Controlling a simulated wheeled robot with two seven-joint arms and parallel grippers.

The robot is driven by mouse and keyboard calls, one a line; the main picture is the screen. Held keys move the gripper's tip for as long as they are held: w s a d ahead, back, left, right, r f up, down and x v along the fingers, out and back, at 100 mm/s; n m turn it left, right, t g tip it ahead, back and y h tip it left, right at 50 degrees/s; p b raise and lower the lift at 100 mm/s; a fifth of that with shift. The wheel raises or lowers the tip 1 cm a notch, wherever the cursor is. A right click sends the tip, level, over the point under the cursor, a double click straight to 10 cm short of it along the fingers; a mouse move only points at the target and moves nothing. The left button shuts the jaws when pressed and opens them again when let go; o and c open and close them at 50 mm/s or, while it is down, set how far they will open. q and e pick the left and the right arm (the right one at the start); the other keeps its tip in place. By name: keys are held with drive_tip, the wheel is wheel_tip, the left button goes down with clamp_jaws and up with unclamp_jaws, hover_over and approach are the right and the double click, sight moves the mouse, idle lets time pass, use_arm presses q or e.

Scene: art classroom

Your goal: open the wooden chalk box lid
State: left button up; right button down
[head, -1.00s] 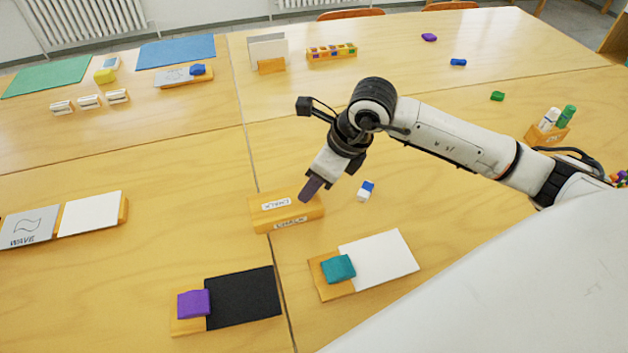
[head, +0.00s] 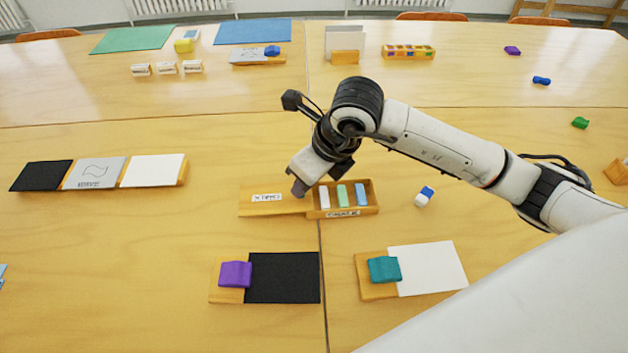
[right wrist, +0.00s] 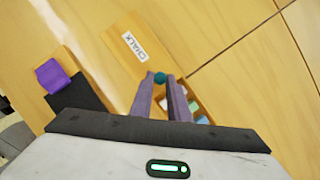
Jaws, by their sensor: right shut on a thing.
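The wooden chalk box (head: 370,211) stands on the table below my right gripper, with its right part uncovered. A white, a green and a blue chalk piece (head: 343,196) show inside. The wooden lid (head: 290,208) is slid out to the left and still overlaps the box's left end; its label faces up. My right gripper (head: 299,187) is shut on a small teal knob (right wrist: 160,77) at the lid's end, seen between the fingertips in the right wrist view. The lid (right wrist: 150,61) and the box (right wrist: 206,113) also show there. My left gripper is not in view.
A blue-and-white eraser (head: 425,196) lies right of the box. In front are wooden holders with a purple block (head: 235,274) and a teal block (head: 384,270). A row of panels (head: 97,173) lies to the left, with clear table between it and the lid.

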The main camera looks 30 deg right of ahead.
drive_tip(key=shift+w+a, duration=0.15)
drive_tip(key=shift+a, duration=0.2)
drive_tip(key=c, duration=1.7)
unclamp_jaws()
drive_tip(key=shift+o, duration=0.2)
drive_tip(key=shift+r, duration=0.1)
drive_tip(key=v, duration=1)
